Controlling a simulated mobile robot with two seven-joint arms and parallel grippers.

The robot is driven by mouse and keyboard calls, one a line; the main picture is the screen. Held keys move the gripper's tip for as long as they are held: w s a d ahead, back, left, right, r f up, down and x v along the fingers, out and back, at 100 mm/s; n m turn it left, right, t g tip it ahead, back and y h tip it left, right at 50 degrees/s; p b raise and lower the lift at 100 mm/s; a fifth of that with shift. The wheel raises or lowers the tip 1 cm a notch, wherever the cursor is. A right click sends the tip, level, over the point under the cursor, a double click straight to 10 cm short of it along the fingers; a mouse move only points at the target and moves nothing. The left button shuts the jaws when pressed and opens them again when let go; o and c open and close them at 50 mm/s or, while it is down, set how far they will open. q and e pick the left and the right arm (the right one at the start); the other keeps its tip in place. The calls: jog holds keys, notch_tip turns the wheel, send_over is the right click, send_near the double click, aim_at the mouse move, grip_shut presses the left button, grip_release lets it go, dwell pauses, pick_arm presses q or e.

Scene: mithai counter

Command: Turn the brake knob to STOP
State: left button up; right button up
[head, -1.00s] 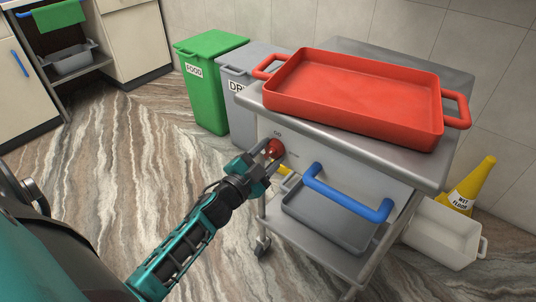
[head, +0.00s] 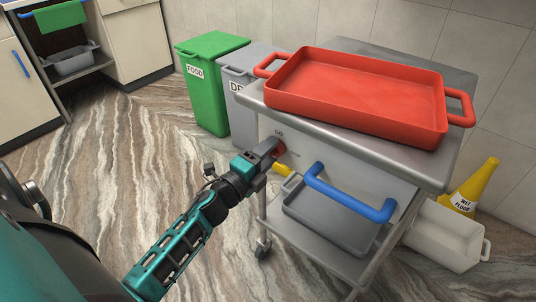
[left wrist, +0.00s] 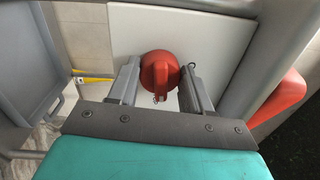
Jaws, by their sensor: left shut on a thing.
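The red brake knob (head: 280,150) sits on the pale end panel of the metal cart (head: 410,163), below a small "GO" mark. My left gripper (head: 271,148) reaches it from the left and is shut on it, partly hiding it in the head view. In the left wrist view the round red knob (left wrist: 159,70) with its raised grip bar lies between the two grey fingers. The bar runs roughly up and down in that picture. The STOP mark cannot be read. My right gripper is not in view.
A red tray (head: 355,95) stands on the cart top. A blue handle (head: 347,195) juts from the cart's end, right of the knob. A grey tray lies on the lower shelf. Green and grey bins stand behind left; a yellow cone (head: 474,187) and a pale tub stand right.

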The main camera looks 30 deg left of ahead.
pick_arm(q)
jog(key=shift+m, duration=0.6)
jog(key=o, duration=1)
jog(key=shift+o, duration=0.2)
jog(key=s+a, duration=0.1)
jog(key=s, duration=1.2)
jog(key=shift+f, duration=0.35)
jog(key=shift+w, duration=0.1)
